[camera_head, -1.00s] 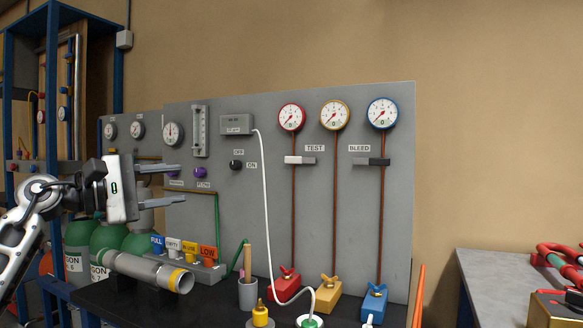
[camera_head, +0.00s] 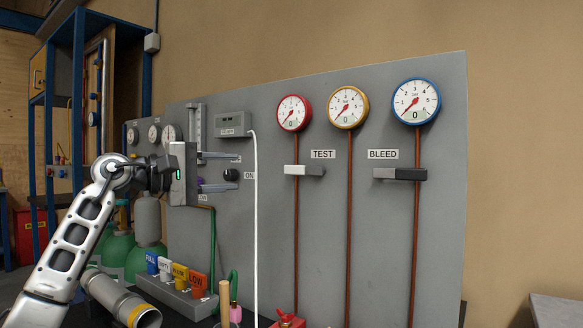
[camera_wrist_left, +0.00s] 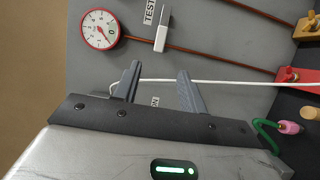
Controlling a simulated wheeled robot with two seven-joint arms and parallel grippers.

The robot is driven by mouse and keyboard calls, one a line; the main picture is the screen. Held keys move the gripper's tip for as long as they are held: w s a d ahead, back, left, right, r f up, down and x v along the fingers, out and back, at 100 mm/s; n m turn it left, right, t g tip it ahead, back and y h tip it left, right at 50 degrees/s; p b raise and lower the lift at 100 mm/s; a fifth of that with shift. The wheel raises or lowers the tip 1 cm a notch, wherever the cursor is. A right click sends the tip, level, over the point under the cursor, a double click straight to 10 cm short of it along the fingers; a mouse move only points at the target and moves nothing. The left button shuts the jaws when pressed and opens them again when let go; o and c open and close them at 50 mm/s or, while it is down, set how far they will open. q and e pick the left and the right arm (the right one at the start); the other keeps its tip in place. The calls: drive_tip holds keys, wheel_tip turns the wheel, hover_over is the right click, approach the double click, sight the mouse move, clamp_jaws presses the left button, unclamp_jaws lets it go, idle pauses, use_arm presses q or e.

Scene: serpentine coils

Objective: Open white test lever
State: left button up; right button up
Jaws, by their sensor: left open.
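The white test lever (camera_head: 296,170) sits on the red gauge's copper pipe, on the grey panel beside the "TEST" label. It lies horizontally, with a white left part and a darker grey right part. It also shows in the left wrist view (camera_wrist_left: 161,38), beyond the fingertips. My left gripper (camera_head: 239,172) is open and empty, to the left of the lever and apart from it. Its two fingers point right in the head view, near the black ON/OFF knob. In the left wrist view the fingers (camera_wrist_left: 160,74) are spread, with nothing between them touching both. My right gripper is not visible.
A grey-and-black bleed lever (camera_head: 400,174) is on the blue gauge's pipe. A white cable (camera_head: 256,220) hangs between my gripper and the test lever. The panel around the lever is clear.

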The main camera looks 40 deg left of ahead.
sight(292, 170)
use_arm(q)
drive_tip(key=p+x, duration=0.8)
drive_tip(key=x, duration=0.4)
drive_tip(key=shift+w+d+r, duration=0.15)
drive_tip(key=shift+w, duration=0.25)
drive_tip(key=shift+w+d+f, duration=0.1)
drive_tip(key=shift+w+f, duration=0.1)
drive_tip(key=shift+w, duration=0.2)
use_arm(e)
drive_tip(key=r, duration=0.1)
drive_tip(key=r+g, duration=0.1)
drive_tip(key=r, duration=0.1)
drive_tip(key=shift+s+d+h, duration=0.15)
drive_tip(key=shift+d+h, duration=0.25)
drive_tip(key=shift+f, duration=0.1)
use_arm(q)
clamp_jaws()
